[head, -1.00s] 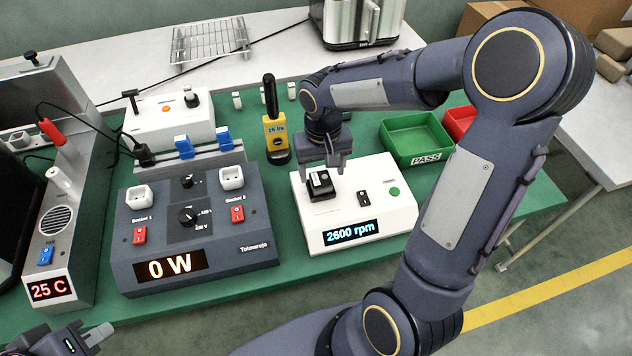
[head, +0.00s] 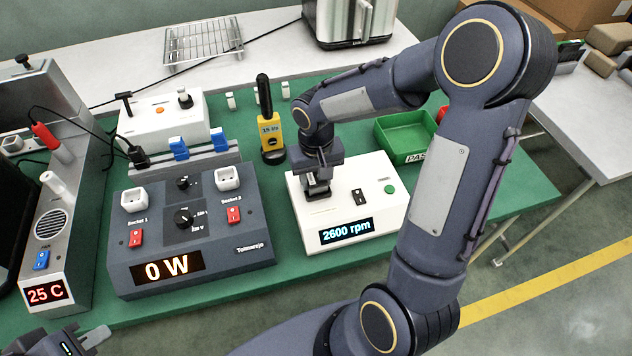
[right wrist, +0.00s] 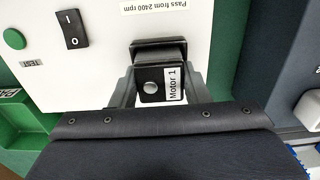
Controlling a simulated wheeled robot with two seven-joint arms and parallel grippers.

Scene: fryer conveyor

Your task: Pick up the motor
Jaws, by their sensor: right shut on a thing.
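The motor, a small black block labelled "Motor 1" (right wrist: 160,86), sits at the white tester box (head: 345,212), whose display reads 2600 rpm. In the right wrist view it lies between the two fingers of my right gripper (right wrist: 158,90), which are shut on it. In the head view my right gripper (head: 317,188) points down over the tester and mostly hides the motor. I cannot tell whether the motor is clear of the tester's surface. My left gripper (head: 82,341) is at the bottom left corner, partly cut off, away from the motor.
A green PASS tray (head: 404,140) stands right of the tester, with a red tray (head: 443,113) mostly hidden behind my arm. A dark socket panel reading 0 W (head: 195,225) is at left. A yellow tool (head: 270,130) stands upright behind the tester.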

